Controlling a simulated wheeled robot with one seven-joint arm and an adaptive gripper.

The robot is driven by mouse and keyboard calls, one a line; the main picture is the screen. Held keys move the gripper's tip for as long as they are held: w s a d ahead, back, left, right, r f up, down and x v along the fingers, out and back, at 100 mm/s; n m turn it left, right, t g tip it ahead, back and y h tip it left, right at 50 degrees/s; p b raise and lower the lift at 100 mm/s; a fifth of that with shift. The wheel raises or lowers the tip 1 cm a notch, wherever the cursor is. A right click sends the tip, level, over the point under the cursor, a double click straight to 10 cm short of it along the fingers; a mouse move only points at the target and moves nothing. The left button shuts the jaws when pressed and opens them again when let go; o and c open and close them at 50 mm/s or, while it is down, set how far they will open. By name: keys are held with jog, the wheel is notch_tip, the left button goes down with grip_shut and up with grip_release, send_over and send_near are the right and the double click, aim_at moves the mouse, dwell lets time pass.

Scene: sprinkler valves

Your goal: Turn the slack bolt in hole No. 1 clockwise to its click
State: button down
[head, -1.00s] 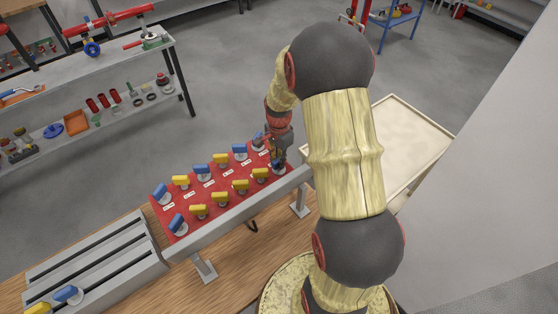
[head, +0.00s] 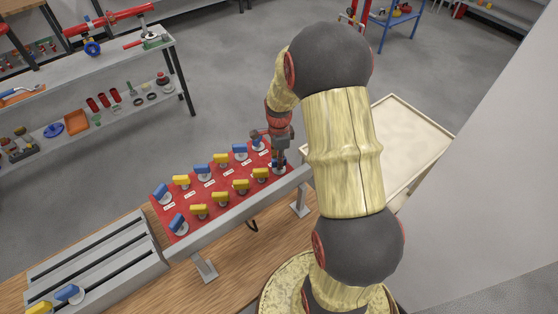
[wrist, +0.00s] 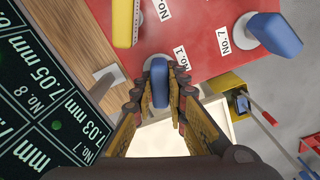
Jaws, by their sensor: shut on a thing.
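The bolt of hole No. 1 has a blue wing-like head (wrist: 160,84) on a pale round base, beside the "No. 1" label (wrist: 181,52) on the red panel (wrist: 205,25). My gripper (wrist: 161,96) is shut on this blue head, one finger on each side, in the wrist view. In the head view my gripper (head: 279,162) points down at the right end of the sloping red panel (head: 190,221); it largely hides the bolt there.
A blue-headed bolt (wrist: 275,34) stands by the No. 7 label, and a yellow-headed one (wrist: 125,22) lies on the other side. Several more bolts fill the panel. A dark size chart (wrist: 45,95) shows at left. A pale tray table (head: 400,125) stands beyond the panel.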

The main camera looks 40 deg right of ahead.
jog(key=shift+s+a+f+m, duration=0.1)
jog(key=shift+s+m, duration=0.05)
jog(key=shift+m, duration=0.75)
jog(key=c, duration=1.7)
grip_release()
notch_tip(320, 180, up, 9)
jog(key=p, duration=0.6)
